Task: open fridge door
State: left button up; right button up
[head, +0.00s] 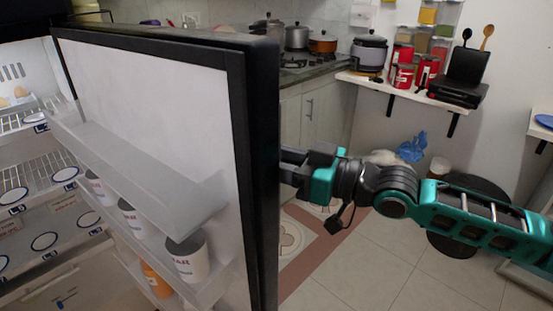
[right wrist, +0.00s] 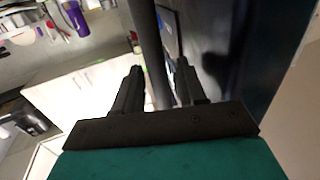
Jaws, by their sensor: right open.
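The fridge door (head: 170,110) stands wide open in the head view, its white inner face with shelves towards me and its dark edge on the right. The fridge interior (head: 40,165) with wire shelves shows at the left. My right gripper (head: 291,168) is at the far side of the door's free edge; its fingertips are hidden there. In the right wrist view my right gripper (right wrist: 159,68) is open, with a dark bar (right wrist: 150,45), seemingly the door handle, between its fingers. The dark door face (right wrist: 225,60) is beside it. My left gripper is out of view.
White jars (head: 188,258) stand in the door shelves. The tiled floor (head: 370,270) right of the door is clear.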

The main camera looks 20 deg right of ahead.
jog(key=p+v, duration=0.3)
jog(key=v, duration=1)
dwell(1.0)
dwell(0.6)
